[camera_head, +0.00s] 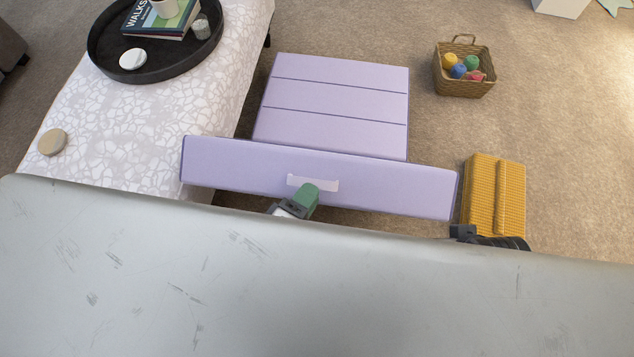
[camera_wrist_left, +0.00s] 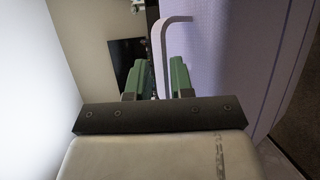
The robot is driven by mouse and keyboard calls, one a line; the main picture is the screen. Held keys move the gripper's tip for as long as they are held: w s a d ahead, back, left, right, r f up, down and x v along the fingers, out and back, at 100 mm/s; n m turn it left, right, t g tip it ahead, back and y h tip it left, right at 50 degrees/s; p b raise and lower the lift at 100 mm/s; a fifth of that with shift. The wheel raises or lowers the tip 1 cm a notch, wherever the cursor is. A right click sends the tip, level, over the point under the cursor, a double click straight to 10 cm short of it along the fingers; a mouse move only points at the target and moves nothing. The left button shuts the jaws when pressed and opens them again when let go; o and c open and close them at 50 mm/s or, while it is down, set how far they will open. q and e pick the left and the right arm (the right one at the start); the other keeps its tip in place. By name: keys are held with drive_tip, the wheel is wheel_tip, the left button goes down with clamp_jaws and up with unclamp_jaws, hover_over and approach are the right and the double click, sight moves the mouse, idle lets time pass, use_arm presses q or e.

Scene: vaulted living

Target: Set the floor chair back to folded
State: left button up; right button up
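The lavender floor chair stands on the carpet, with its panelled seat (camera_head: 335,98) lying flat and its backrest (camera_head: 400,190) raised at the near end. A pale strap handle (camera_head: 313,183) is on the backrest's near face. My left gripper (camera_head: 308,190) is at this strap. In the left wrist view, its green fingers (camera_wrist_left: 159,78) are apart, one on each side of the strap (camera_wrist_left: 157,50), beside the lavender backrest (camera_wrist_left: 225,55). A dark part at the right, probably my right gripper (camera_head: 464,231), shows by the backrest's right end; its fingers cannot be made out.
A white patterned bench (camera_head: 150,120) with a dark round tray (camera_head: 100,55) is close on the chair's left. A yellow checked folded item (camera_head: 495,190) lies at the right. A wicker basket (camera_head: 465,88) with yarn balls stands farther back. Carpet beyond the seat is clear.

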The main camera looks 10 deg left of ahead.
sight(317, 183)
use_arm(q)
drive_tip(key=shift+x, duration=1.75)
drive_tip(key=shift+a, duration=0.1)
clamp_jaws()
